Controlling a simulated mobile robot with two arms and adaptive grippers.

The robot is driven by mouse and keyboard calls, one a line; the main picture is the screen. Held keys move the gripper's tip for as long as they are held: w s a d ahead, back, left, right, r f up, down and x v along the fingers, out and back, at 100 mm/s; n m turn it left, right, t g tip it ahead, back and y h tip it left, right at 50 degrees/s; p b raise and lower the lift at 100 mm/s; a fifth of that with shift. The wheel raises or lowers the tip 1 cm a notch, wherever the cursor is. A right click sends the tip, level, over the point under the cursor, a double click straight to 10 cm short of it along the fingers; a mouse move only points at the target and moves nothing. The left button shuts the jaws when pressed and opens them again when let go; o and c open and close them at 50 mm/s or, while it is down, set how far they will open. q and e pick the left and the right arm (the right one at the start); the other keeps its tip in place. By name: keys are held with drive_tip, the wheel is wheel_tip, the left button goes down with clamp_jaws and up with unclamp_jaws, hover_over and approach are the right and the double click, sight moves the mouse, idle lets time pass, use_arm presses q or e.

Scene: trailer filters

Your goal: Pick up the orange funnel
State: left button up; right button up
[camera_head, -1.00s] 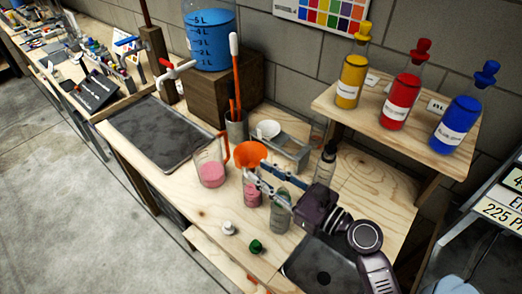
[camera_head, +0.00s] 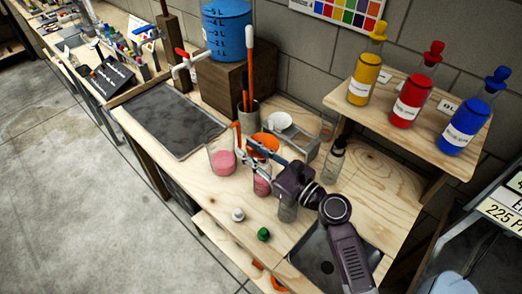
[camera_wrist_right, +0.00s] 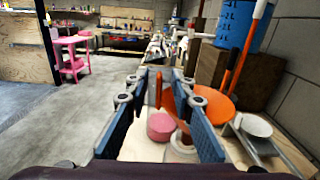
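The orange funnel (camera_head: 267,138) is on the workbench with its wide mouth up; it also shows in the right wrist view (camera_wrist_right: 217,104). My right gripper (camera_head: 246,153) is open, its blue finger pads apart, and overlaps the funnel's lower part in the head view. In the wrist view the right finger (camera_wrist_right: 205,128) covers part of the funnel, and I cannot tell whether they touch. A clear bottle with pink liquid (camera_head: 262,184) stands below the funnel; whether the spout is inside its neck is hidden. My left gripper is not in view.
A clear jug with pink liquid and an orange handle (camera_head: 222,160) stands close left of the gripper. A grey holder (camera_head: 247,114) with orange-handled tools and a metal tray (camera_head: 298,143) are behind. White (camera_head: 238,214) and green (camera_head: 263,234) caps lie in front.

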clamp_jaws()
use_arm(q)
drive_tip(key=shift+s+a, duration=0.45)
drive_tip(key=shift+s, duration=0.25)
use_arm(e)
drive_tip(key=shift+r, duration=0.15)
